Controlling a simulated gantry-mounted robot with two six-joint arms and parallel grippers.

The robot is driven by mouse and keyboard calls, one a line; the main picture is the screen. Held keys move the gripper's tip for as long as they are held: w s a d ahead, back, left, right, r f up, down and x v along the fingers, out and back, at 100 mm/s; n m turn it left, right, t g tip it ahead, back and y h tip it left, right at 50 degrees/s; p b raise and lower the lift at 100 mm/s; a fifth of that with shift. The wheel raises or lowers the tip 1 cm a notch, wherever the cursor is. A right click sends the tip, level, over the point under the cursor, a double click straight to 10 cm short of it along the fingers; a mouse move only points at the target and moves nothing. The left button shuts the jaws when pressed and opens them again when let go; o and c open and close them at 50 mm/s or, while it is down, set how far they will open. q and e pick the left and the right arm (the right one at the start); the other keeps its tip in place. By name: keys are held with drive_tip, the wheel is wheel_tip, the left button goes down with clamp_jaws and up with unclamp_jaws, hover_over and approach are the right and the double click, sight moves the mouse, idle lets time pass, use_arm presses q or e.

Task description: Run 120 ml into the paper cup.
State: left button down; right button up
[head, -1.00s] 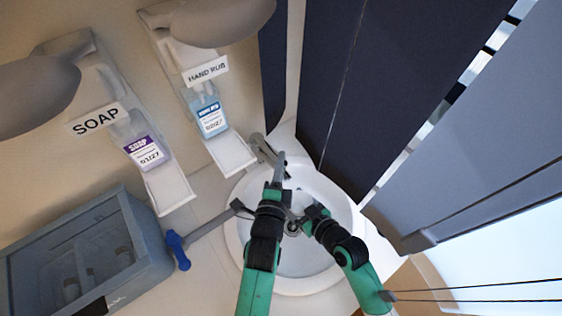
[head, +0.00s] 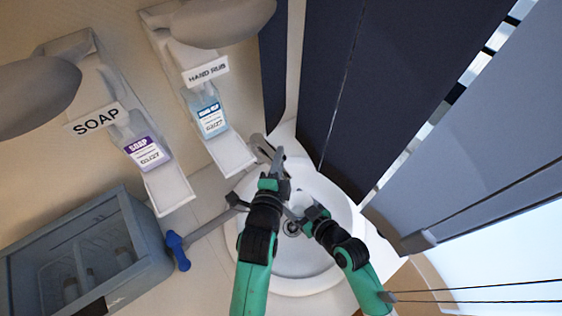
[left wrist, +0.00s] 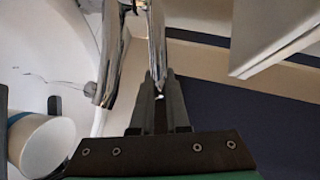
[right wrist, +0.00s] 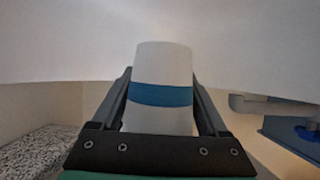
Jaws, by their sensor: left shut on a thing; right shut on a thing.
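The white paper cup (right wrist: 162,60) with a blue band stands between the fingers of my right gripper (right wrist: 162,88), which is shut on it. Part of the cup, with its open mouth, also shows at the left edge of the left wrist view (left wrist: 38,138). In the head view my right gripper (head: 306,214) is over the basin and the cup is mostly hidden. My left gripper (left wrist: 160,98) is shut on the chrome tap lever (left wrist: 157,45), beside the chrome spout (left wrist: 111,55). I cannot make out a water stream or the cup's fill level.
A white round basin (head: 345,210) lies under both grippers. A grey bar with a blue end (head: 178,250) reaches out left of it. A soap dispenser (head: 146,152), a hand rub dispenser (head: 210,118) and a grey-blue box (head: 150,235) are at left. Dark panels (head: 385,80) stand at right.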

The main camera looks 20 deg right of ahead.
use_arm(q)
drive_tip(key=shift+w+a+r, duration=0.1)
drive_tip(key=shift+w+r, duration=0.1)
drive_tip(key=shift+r, duration=0.3)
drive_tip(key=shift+w+r, duration=0.2)
drive_tip(key=shift+r, duration=0.3)
use_arm(e)
drive_tip(key=shift+s, duration=0.1)
use_arm(q)
drive_tip(key=c, duration=1.2)
unclamp_jaws()
drive_tip(key=shift+w, duration=0.1)
